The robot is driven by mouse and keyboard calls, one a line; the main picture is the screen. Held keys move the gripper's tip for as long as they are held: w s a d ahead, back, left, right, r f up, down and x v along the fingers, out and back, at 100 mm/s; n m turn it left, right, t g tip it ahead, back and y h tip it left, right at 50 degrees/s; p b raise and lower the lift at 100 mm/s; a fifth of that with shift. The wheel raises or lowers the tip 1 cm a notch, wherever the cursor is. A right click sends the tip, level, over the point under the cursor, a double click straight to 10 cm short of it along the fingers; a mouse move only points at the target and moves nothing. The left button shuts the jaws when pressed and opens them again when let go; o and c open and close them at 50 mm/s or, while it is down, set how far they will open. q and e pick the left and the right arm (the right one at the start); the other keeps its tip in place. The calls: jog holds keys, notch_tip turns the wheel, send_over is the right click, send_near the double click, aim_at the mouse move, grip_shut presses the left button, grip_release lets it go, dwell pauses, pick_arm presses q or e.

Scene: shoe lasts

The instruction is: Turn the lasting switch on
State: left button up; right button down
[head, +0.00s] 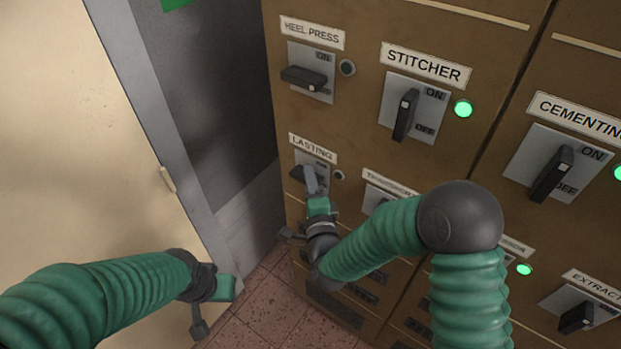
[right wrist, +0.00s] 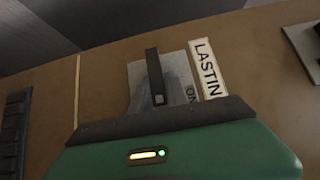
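The lasting switch has a dark handle (head: 299,173) on a grey plate under the LASTING label (head: 312,149). Its handle lies crosswise, not in line with the ON mark, and its small lamp (head: 339,175) is dark. My right gripper (head: 311,182) is at the switch, its tip overlapping the handle and hiding part of the plate. In the right wrist view the handle (right wrist: 154,75) stands just beyond the gripper's dark edge; I cannot tell whether they touch. The finger gap does not show. My left gripper (head: 226,288) hangs low at the left, away from the cabinet; its opening is unclear.
The heel press switch (head: 304,78) sits above, crosswise with a dark lamp. The stitcher switch (head: 405,115) and cementing switch (head: 551,174) are upright with green lamps. My right forearm covers part of the lower panels. A pale door (head: 75,130) stands left.

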jog(key=shift+a, duration=0.55)
jog(key=shift+w+a+f, duration=0.1)
jog(key=shift+a, duration=0.1)
pick_arm(q)
jog(key=shift+w+a+f, duration=0.15)
jog(key=shift+a, duration=0.45)
pick_arm(e)
jog(key=shift+d, duration=0.15)
